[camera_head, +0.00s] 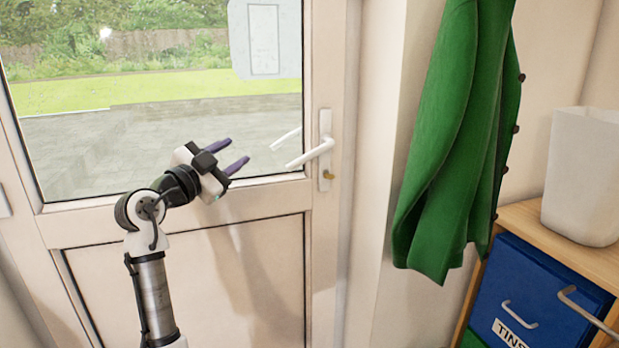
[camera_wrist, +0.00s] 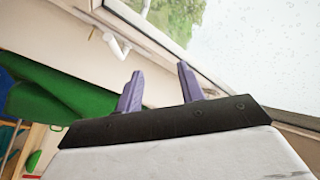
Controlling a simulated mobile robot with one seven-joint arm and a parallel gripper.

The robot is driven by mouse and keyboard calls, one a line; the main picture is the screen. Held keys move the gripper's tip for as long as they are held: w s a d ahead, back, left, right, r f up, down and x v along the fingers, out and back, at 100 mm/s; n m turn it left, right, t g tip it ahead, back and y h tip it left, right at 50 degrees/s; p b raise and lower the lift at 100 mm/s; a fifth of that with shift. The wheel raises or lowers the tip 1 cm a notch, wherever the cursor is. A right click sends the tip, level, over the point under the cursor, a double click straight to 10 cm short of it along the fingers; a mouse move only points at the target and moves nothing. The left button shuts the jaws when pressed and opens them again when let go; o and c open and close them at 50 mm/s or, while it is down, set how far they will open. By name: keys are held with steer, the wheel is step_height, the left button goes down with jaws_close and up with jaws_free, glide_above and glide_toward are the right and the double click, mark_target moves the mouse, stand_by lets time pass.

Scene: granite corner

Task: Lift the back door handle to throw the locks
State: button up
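The back door (camera_head: 185,240) is white with a large glass pane and looks shut. Its white lever handle (camera_head: 311,155) is on a tall backplate at the door's right edge; the lever points left and dips slightly at its free end. A brass-coloured key or cylinder (camera_head: 328,175) sits below it. A paler lever shape left of it looks like a reflection in the glass. My gripper (camera_head: 241,152) is open and empty, left of the handle and apart from it, its purple fingers pointing right. In the wrist view, the handle (camera_wrist: 117,45) shows beyond the fingers (camera_wrist: 160,88), to their upper left.
A green coat (camera_head: 450,140) hangs on the wall right of the door. Further right, a wooden unit (camera_head: 545,235) holds a blue drawer (camera_head: 530,290) labelled TINS, with a white bin (camera_head: 583,175) on top. The space between gripper and handle looks clear.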

mark_target(300, 160)
steer(key=w+d+f+m+g+h, duration=0.1)
steer(key=w+d, duration=0.2)
steer(key=d, duration=0.2)
steer(key=w+d+f+m+g+p, duration=0.1)
steer(key=w+d+f, duration=0.1)
steer(key=d, duration=0.3)
steer(key=w+d+f+m+g+h, duration=0.1)
steer(key=w+d+g, duration=0.1)
steer(key=w+d, duration=0.3)
steer(key=shift+d+f+m+h, duration=0.1)
steer(key=shift+f+m+h, duration=0.1)
steer(key=shift+m+h, duration=0.1)
jaws_close()
